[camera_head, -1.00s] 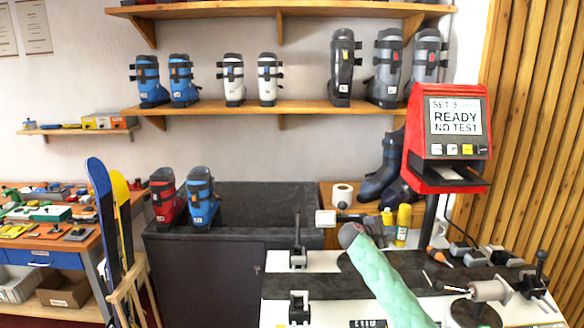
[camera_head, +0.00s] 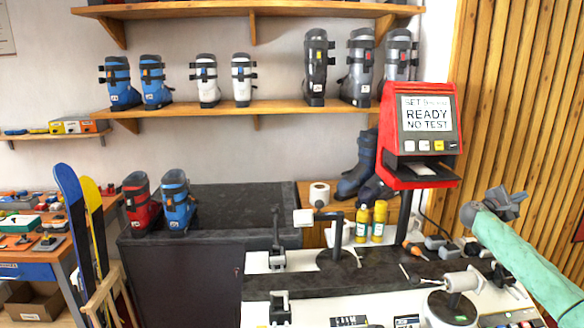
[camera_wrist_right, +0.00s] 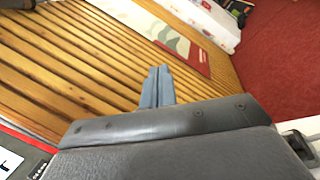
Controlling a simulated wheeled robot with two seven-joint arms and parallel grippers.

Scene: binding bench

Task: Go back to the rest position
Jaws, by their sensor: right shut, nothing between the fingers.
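My right arm, in a pale green sleeve, comes in from the lower right of the head view. Its grey gripper (camera_head: 510,200) is raised in front of the slatted wood wall, to the right of the red test machine (camera_head: 418,135). In the right wrist view the two grey-blue fingers (camera_wrist_right: 157,86) lie together, with nothing between them. The gripper touches nothing that I can see. My left gripper is in neither current view.
The binding bench (camera_head: 330,285) stands below, with clamps, a screwdriver (camera_head: 413,250) and yellow bottles (camera_head: 379,220). Ski boots line the wall shelf (camera_head: 280,107). Skis (camera_head: 75,225) stand in a wooden rack at left. Air around the right gripper looks clear.

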